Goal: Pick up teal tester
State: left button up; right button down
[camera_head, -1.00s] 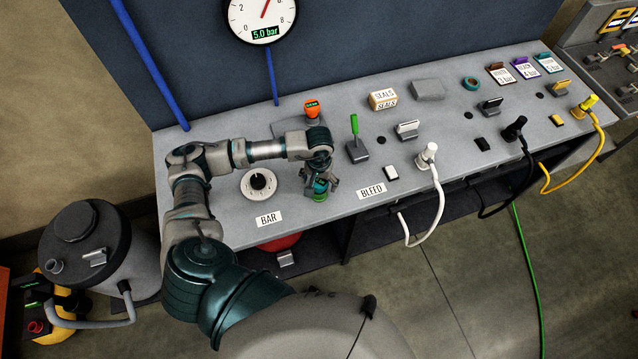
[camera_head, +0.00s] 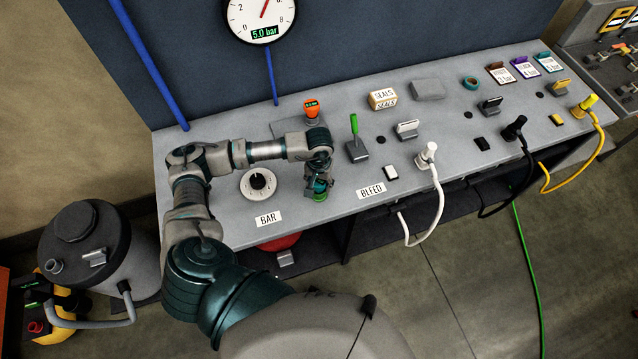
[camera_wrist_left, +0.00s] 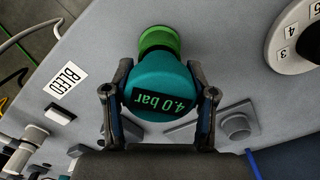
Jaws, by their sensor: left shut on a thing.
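The teal tester (camera_wrist_left: 165,85) has a round teal body with a display reading 4.0 bar and a green part (camera_wrist_left: 160,40) at its far end. In the left wrist view it sits between the two fingers of my left gripper (camera_wrist_left: 160,100), which is shut on it. In the head view my left gripper (camera_head: 318,188) points down at the bench between the dial and the BLEED label. The tester (camera_head: 320,196) shows there only as a small teal and green patch, mostly hidden by the gripper. My right gripper is not in view.
The grey bench (camera_head: 330,225) carries a round dial (camera_head: 259,184) left of the gripper. An orange-topped device (camera_head: 312,109) stands behind, and a green lever (camera_head: 354,130) to the right. White (camera_head: 428,155), black (camera_head: 516,128) and yellow (camera_head: 588,103) hose plugs stand farther right.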

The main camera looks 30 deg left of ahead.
pick_arm(q)
jog(key=shift+w+r, duration=0.1)
jog(key=shift+r, duration=0.4)
jog(key=shift+s+d+r+b, duration=0.1)
jog(key=shift+s+r+b, duration=0.1)
jog(key=shift+r+b, duration=0.25)
jog(key=shift+s+d+r+b, duration=0.1)
jog(key=shift+s+r+b, duration=0.1)
jog(key=shift+r, duration=0.35)
jog(key=s+d+r+b, duration=0.1)
jog(key=s+d+r, duration=0.1)
jog(key=s, duration=0.5)
jog(key=s+d+r+b, duration=0.2)
jog(key=s+d, duration=0.2)
jog(key=s, duration=0.2)
jog(key=shift+s+d+r, duration=0.3)
jog(key=shift+s+d, duration=0.05)
